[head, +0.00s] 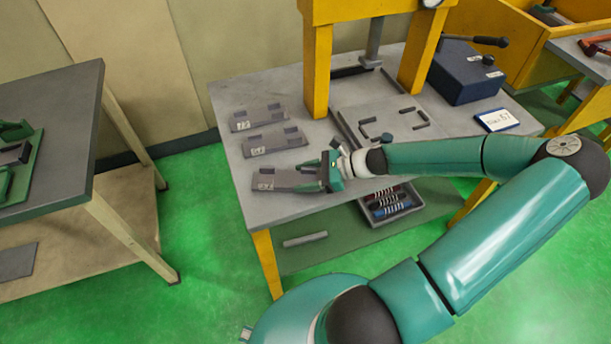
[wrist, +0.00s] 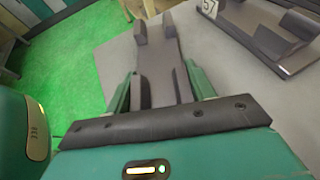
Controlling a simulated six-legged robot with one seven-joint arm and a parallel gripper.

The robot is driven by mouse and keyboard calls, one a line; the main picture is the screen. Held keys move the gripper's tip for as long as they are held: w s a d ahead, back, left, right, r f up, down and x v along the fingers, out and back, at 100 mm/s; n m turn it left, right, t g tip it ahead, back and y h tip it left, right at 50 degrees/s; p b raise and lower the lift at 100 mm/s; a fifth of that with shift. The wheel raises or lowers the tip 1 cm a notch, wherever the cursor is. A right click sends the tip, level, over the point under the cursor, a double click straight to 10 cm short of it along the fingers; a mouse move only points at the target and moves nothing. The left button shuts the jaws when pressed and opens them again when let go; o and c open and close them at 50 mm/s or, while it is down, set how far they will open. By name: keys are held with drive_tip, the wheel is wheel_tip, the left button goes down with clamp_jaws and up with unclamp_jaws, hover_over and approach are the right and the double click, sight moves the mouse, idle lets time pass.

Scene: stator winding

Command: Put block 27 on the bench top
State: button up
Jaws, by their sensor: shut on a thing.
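Block 27 (head: 285,181) is a grey flat block with raised lugs and a small white label, too small to read surely. It is at the front left of the grey bench top (head: 240,205), and appears to lie flat on it. My gripper (head: 325,175) is at its right end, with the jaws shut on it. In the wrist view the block (wrist: 165,65) runs away from between the green fingers (wrist: 162,92), and its label does not show there.
A block labelled 57 (head: 275,142) lies just behind it, also seen in the wrist view (wrist: 262,28). Another similar block (head: 257,117) lies farther back. A yellow press frame (head: 317,70) stands behind to the right. A blue box (head: 466,75) is at the back right.

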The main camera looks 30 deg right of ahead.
drive_tip(key=o, duration=1.4)
drive_tip(key=shift+f, duration=0.1)
drive_tip(key=v, duration=1.2)
drive_tip(key=a+n+g+h, duration=0.1)
drive_tip(key=a+n+g, duration=0.1)
drive_tip(key=a, duration=0.1)
drive_tip(key=a+n+g+h, duration=0.1)
drive_tip(key=a+n+g, duration=0.2)
drive_tip(key=shift+s+a+g, duration=0.1)
drive_tip(key=shift+a+g, duration=0.1)
drive_tip(key=shift+g, duration=0.1)
drive_tip(key=s+a+r+n+t+h, duration=0.1)
drive_tip(key=s+a+r+n+h, duration=0.2)
drive_tip(key=a+r+n, duration=0.5)
drive_tip(key=s+a+r+n+t+h, duration=0.2)
drive_tip(key=a+r+n+h, duration=0.4)
drive_tip(key=r, duration=0.9)
drive_tip(key=s+a+n, duration=0.1)
drive_tip(key=a+n, duration=0.2)
drive_tip(key=n, duration=0.2)
drive_tip(key=shift+s+n+t, duration=0.2)
drive_tip(key=shift+n+t, duration=0.1)
drive_tip(key=shift+n, duration=0.1)
